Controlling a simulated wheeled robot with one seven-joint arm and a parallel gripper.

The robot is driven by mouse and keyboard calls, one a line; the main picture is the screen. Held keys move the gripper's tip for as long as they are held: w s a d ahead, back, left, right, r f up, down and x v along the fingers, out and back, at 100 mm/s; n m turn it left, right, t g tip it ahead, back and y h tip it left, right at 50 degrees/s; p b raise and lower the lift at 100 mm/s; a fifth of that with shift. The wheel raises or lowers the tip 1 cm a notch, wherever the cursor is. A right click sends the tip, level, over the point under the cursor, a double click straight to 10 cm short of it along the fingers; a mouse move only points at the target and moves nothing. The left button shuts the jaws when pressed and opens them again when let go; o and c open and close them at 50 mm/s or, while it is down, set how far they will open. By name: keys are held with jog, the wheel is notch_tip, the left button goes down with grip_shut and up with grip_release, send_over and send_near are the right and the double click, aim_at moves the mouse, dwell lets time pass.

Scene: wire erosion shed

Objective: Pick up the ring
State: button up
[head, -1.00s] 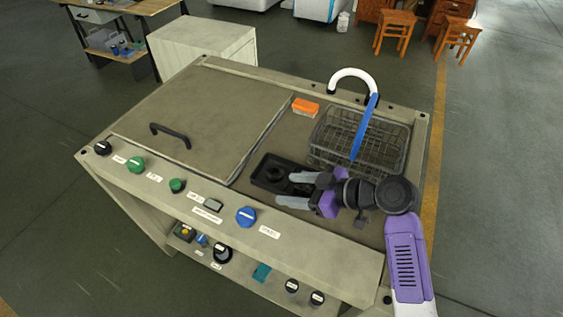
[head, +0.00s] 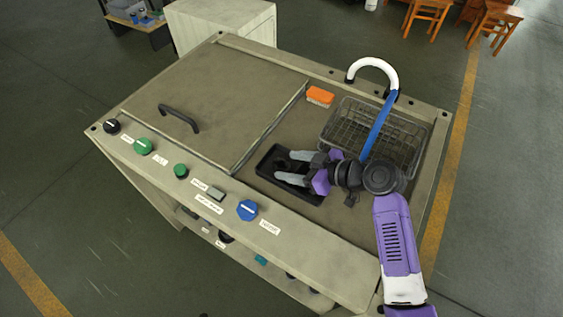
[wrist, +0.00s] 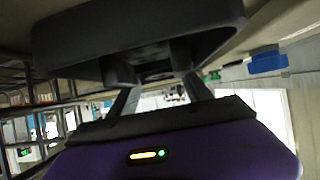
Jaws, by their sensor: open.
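A small black tray (head: 266,161) sits on the machine top, right of the lid. A dark round shape, likely the ring (head: 283,165), lies in it, hard to make out against the black. My gripper (head: 285,166) is open, with its two grey fingers reaching into the tray, one on each side of the dark shape. In the wrist view the tray (wrist: 70,38) fills the upper part, and my gripper (wrist: 155,72) has its fingers pointing up into it. I cannot tell whether the fingers touch the ring.
A wire basket (head: 342,120) stands behind my gripper, with a blue and white hooked hose (head: 376,130) over it. An orange block (head: 320,95) lies near the lid. The lid has a raised black handle (head: 180,118). Knobs, including a blue one (head: 247,210), line the front edge.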

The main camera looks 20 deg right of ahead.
jog(key=shift+x, duration=1.1)
grip_shut()
jog(key=shift+r, duration=0.2)
